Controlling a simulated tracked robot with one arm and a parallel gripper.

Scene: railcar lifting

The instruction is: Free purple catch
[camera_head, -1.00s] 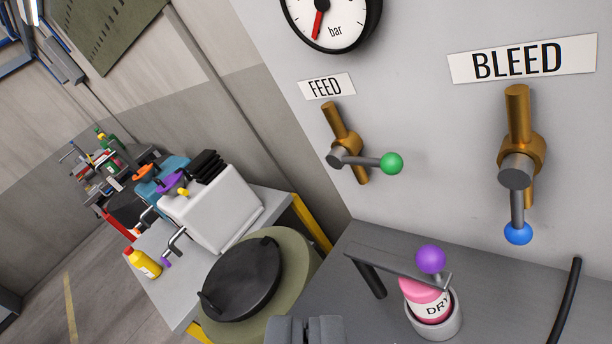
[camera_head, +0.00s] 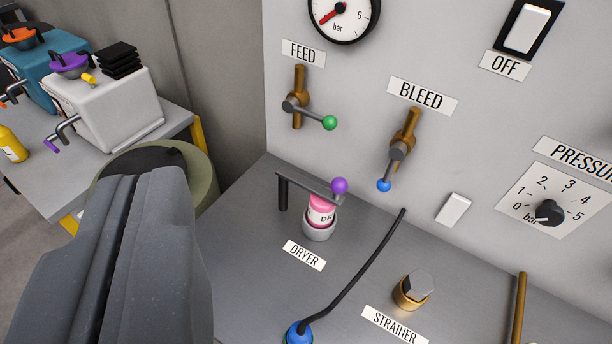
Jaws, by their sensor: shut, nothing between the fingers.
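The purple catch is a purple ball knob (camera_head: 339,186) on the end of a dark grey bar (camera_head: 308,185). The bar is hinged on a post at its left and lies across the top of a pink dryer cartridge (camera_head: 321,211). The cartridge stands upright in a grey cup (camera_head: 318,232) behind the DRYER label (camera_head: 304,255). My gripper (camera_head: 140,185) is large in the lower left, its two dark fingers shut together and empty. It is apart from the catch, nearer the camera and to its left.
The FEED valve (camera_head: 299,105) and BLEED valve (camera_head: 401,145) are on the panel behind. A brass strainer cap (camera_head: 413,289) stands right. A white box (camera_head: 110,110) sits on the left table.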

